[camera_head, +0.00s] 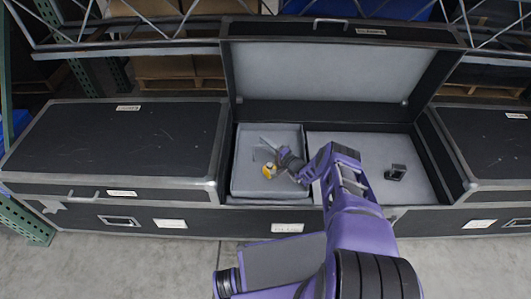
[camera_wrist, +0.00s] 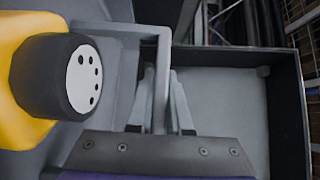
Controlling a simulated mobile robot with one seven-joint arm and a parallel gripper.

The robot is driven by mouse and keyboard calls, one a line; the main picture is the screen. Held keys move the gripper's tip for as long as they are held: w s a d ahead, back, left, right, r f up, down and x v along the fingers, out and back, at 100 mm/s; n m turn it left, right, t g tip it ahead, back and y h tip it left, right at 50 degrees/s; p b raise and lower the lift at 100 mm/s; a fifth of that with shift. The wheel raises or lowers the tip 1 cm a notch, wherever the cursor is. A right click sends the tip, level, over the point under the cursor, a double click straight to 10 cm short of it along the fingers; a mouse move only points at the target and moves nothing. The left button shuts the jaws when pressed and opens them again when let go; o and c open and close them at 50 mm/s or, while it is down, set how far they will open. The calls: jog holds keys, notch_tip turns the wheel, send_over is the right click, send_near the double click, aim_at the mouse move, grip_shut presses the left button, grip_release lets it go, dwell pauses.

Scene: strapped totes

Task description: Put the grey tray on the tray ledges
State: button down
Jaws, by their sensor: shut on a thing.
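The grey tray (camera_head: 245,182) sits in the left part of the open black case. It looks roughly level, but I cannot tell whether it rests on anything. In the wrist view, my gripper (camera_wrist: 164,105) is shut on the tray's grey upright handle (camera_wrist: 128,30). A yellow thing (camera_head: 269,170) with a black end lies in the tray beside the handle; it fills the left of the wrist view (camera_wrist: 20,60). The tray ledges cannot be made out; the tray and case walls hide them.
The case's lid (camera_head: 320,72) stands open at the back. A small black object (camera_head: 396,173) sits on the grey surface (camera_head: 350,143) at the case's right. Closed black cases stand to the left (camera_head: 110,145) and right (camera_head: 490,145). Metal racking is behind.

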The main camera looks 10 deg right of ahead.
aim_at(265, 156)
jog(key=shift+f+b, duration=1)
jog(key=shift+f, duration=1.05)
jog(key=c, duration=0.8)
grip_release()
jog(key=shift+f, duration=0.15)
jog(key=shift+c, duration=0.2)
jog(key=p+v, duration=0.3)
jog(key=v, duration=0.9)
jog(key=shift+a, duration=0.1)
